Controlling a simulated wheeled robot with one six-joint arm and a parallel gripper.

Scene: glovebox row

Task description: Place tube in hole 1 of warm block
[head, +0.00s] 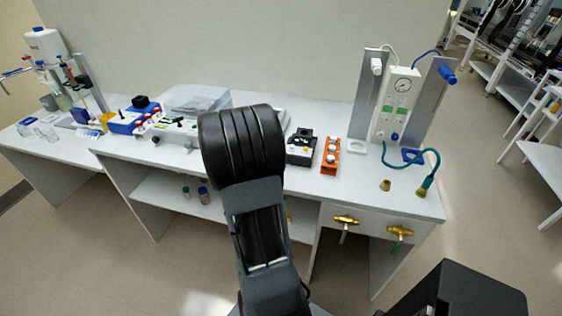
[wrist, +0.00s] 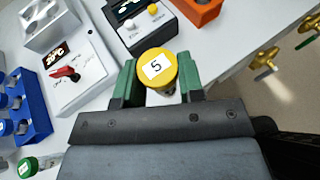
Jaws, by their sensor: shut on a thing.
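My gripper (wrist: 158,84) is shut on a tube (wrist: 156,67) with a yellow cap marked 5; its green fingers are on either side of it. The cap faces the wrist camera and hides most of the tube's body. A white unit (wrist: 88,88) with a red switch and a small dark display that seems to show °C lies left of the gripper. A pale grey block (wrist: 48,24) is at its far end; I take this unit as the warm block, but no hole number is readable. In the head view my arm hides the gripper and tube.
A blue rack (wrist: 36,118) and a green-capped tube (wrist: 27,167) are at left in the wrist view. A black device (head: 301,147) and an orange rack (head: 330,156) stand right of my arm on the white bench (head: 385,203). Brass valves (head: 346,220) stick out below the bench's front edge.

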